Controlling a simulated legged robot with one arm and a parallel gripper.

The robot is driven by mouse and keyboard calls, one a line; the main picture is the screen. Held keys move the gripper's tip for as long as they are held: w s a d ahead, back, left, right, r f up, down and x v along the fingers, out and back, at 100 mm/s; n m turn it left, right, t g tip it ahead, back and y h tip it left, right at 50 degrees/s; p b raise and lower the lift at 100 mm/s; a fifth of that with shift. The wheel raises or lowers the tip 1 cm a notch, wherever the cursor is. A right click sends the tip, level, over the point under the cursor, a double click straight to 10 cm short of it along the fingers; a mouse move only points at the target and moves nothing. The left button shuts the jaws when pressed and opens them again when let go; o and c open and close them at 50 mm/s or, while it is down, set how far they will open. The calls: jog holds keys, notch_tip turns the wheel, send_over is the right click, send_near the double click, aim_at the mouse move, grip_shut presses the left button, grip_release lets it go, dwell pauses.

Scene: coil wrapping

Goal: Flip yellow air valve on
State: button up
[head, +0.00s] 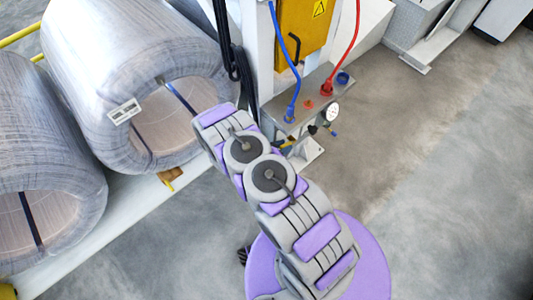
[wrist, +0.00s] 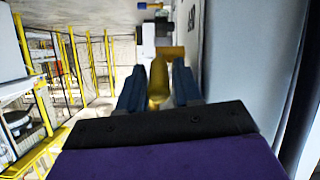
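The yellow air valve (wrist: 158,84) shows in the wrist view, its lever pointing toward me. My gripper (wrist: 158,90) has its two dark blue fingers apart, one on each side of the lever. A narrow gap seems to separate the lever from each finger, so I see no clear grip. A white and grey fitting (wrist: 155,40) is behind the valve. In the head view my arm reaches up to the metal air panel (head: 306,100). My fingers and the valve are mostly hidden there beside my arm.
A round gauge (head: 332,112), a blue hose (head: 289,80) and a red hose (head: 350,50) are on the panel. Large wrapped coils (head: 120,80) stand close at left. A yellow cabinet (head: 302,30) is above the panel. The floor (head: 440,170) at right is clear.

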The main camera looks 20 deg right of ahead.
jog(key=p+v, duration=0.2)
jog(key=v, duration=1.4)
jog(key=shift+o, duration=0.5)
jog(key=shift+a, duration=0.1)
